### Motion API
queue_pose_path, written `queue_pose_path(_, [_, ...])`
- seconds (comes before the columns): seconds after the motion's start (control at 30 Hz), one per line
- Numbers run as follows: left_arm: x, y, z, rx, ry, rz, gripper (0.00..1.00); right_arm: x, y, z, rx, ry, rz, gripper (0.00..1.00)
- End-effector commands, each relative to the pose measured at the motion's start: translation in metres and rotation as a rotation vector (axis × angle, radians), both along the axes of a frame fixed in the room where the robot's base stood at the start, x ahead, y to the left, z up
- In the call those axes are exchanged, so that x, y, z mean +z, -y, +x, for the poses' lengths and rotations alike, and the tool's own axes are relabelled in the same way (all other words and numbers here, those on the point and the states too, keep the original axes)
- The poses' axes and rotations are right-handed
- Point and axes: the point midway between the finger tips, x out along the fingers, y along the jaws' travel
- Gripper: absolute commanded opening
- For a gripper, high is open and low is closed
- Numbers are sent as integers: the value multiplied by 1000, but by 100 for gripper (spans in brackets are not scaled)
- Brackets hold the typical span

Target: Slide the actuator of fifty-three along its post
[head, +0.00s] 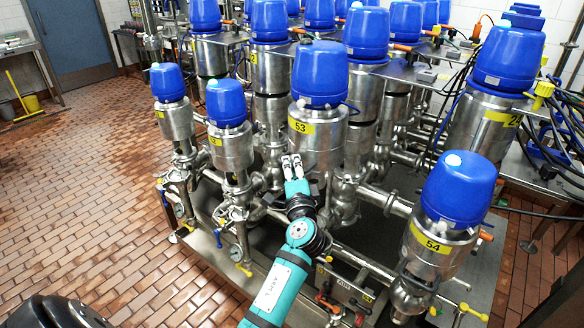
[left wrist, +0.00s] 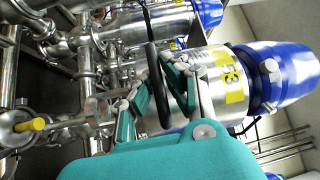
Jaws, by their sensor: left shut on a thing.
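The actuator of fifty-three (head: 318,130) is a steel cylinder with a blue cap and a yellow "53" label, upright on its post in the middle of the head view. In the left wrist view the actuator (left wrist: 232,85) lies sideways, blue cap to the right. My right gripper is not in view.
Valve 54 (head: 440,235) stands at the front right. Two smaller blue-capped valves (head: 229,140) stand to the left, and more crowd behind. Pipes run low along the steel frame. The tiled floor (head: 90,190) at left is mostly open.

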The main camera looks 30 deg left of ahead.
Motion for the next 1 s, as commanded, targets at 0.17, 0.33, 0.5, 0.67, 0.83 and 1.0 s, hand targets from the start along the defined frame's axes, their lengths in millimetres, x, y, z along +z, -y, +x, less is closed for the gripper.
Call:
queue_pose_path(0.17, [5, 0, 0, -2, 11, 0, 0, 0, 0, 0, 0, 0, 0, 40])
queue_pose_path(0.33, [5, 0, 0, -2, 11, 1, 19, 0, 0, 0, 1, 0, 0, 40])
queue_pose_path(0.5, [3, 0, 0, -2, 9, 1, 34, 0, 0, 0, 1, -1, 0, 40])
queue_pose_path(0.67, [2, 0, 0, -1, 6, 1, 34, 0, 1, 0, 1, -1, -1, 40])
queue_pose_path(0.83, [0, 6, -6, -2, 3, -1, 34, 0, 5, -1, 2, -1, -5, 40])
queue_pose_path(1.0, [-5, 25, -28, -3, 3, -2, 34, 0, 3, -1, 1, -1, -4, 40])
